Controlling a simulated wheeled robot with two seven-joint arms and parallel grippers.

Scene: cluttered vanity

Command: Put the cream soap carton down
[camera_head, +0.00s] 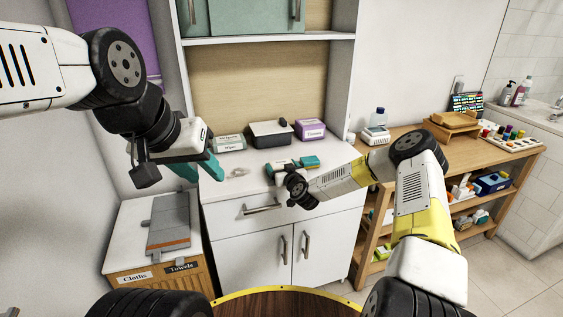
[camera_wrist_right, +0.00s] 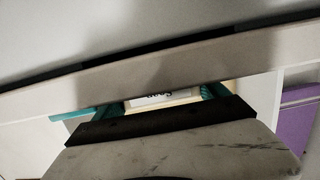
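The cream soap carton (camera_wrist_right: 160,99) shows in the right wrist view as a narrow cream strip with a dark label reading "Soap", between the two teal fingers of my right gripper (camera_wrist_right: 165,99). Most of it is hidden by my own wrist. In the head view my right gripper (camera_head: 296,164) is over the front of the white counter (camera_head: 235,190), its wrist largely covering the carton; whether the carton touches the counter I cannot tell. My left gripper (camera_head: 199,169) hangs left of the counter, its teal fingers apart and nothing visible between them.
A small clear item (camera_head: 240,172) lies on the counter left of my right gripper. A labelled hamper (camera_head: 160,262) stands at lower left, a wooden shelf (camera_head: 405,152) at right.

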